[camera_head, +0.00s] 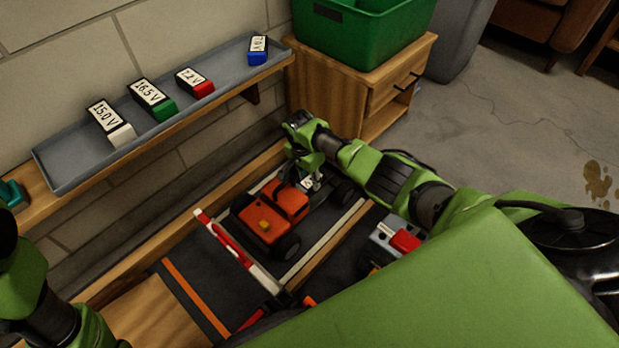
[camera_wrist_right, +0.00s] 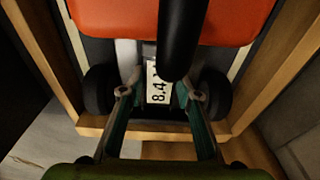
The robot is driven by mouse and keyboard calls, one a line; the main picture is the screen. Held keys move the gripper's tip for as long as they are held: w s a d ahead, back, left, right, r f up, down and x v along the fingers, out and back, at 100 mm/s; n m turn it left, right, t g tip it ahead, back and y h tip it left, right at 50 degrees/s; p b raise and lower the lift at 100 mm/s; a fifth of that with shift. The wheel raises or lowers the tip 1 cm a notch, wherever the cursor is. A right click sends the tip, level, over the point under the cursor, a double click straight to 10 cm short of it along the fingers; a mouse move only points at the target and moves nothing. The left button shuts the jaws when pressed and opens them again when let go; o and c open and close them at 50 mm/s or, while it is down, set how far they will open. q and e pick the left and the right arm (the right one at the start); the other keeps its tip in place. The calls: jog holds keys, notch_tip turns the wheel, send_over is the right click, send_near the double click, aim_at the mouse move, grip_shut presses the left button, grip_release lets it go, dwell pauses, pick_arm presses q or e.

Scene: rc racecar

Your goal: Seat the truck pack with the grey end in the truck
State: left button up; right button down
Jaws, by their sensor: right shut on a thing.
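The orange truck (camera_head: 290,203) with black wheels stands on the dark bench mat; its orange body also shows at the top of the wrist view (camera_wrist_right: 235,22). My right gripper (camera_wrist_right: 160,93) is shut on a pack (camera_wrist_right: 158,92) with a white label reading 8.4, between its two teal fingers. The pack is at the truck's end between two black wheels; I cannot tell whether it is fully seated. A black rounded part covers some of the label, and the grey end is not clearly visible. In the head view the label (camera_head: 307,184) shows small under my right gripper (camera_head: 316,180).
A grey shelf tray (camera_head: 75,170) holds labelled packs with white (camera_head: 122,134), green (camera_head: 165,110), red (camera_head: 204,89) and blue (camera_head: 257,57) ends. A red-and-white bar (camera_head: 236,250) lies beside the truck. A grey box with a red block (camera_head: 404,241) stands at right.

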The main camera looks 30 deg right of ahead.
aim_at(306, 184)
jog(key=c, duration=1.4)
grip_release()
jog(key=shift+c, duration=0.2)
jog(key=shift+r, duration=0.1)
jog(key=shift+r, duration=0.25)
notch_tip(306, 184, up, 11)
jog(key=a, duration=0.1)
jog(key=shift+s+a+r, duration=0.15)
jog(key=shift+s+a, duration=0.1)
jog(key=shift+a, duration=0.05)
